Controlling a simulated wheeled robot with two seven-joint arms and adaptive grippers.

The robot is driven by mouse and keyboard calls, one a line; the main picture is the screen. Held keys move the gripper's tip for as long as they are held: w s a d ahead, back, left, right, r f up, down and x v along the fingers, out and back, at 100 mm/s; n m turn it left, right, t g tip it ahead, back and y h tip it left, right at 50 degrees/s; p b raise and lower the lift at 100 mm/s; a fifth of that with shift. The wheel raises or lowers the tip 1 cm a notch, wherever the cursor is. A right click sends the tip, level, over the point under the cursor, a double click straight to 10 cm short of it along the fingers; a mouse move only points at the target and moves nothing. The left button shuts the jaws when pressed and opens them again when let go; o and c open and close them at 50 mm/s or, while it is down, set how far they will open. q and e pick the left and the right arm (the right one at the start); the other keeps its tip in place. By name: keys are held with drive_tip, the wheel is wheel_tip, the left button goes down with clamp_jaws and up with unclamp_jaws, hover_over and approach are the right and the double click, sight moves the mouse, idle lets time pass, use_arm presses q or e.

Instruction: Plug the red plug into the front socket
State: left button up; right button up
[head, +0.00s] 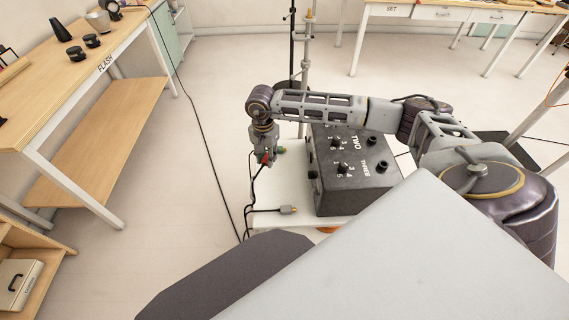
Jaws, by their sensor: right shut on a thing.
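My right gripper (265,152) points down at the left of the grey box (352,198), above the white tabletop. It is shut on the red plug (265,159), of which only a small red patch shows, with a black cable hanging from it. A green piece (281,150) shows between the gripper and the box's left side. I cannot tell whether it is joined to the box. The box's top carries black knobs, numbers and the words TWO and THREE. I cannot make out the front socket. My left gripper is out of view.
A grey plug (287,210) on a black cable lies on the white tabletop (262,221) left of the box. A wooden table (60,85) marked FLASH stands at the left. A metal stand (306,60) rises behind the box. Black cables run across the floor.

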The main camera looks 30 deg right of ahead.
use_arm(q)
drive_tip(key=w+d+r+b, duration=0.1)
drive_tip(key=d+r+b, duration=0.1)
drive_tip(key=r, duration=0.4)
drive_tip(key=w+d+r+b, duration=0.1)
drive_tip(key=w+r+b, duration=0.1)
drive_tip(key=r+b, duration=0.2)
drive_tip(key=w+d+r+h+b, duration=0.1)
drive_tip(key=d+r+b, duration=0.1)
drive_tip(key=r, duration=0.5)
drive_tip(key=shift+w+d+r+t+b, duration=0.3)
drive_tip(key=shift+b, duration=0.2)
use_arm(e)
drive_tip(key=w+d+f+m, duration=0.2)
drive_tip(key=d+f+m, duration=0.4)
drive_tip(key=m, duration=0.6)
drive_tip(key=shift+w+d+f+m, duration=0.2)
drive_tip(key=shift+w+f+m, duration=0.1)
drive_tip(key=shift+f, duration=0.6)
wheel_tip(320, 180, down, 4)
drive_tip(key=shift+f+b, duration=0.1)
drive_tip(key=shift+b, duration=0.45)
drive_tip(key=shift+f, duration=0.4)
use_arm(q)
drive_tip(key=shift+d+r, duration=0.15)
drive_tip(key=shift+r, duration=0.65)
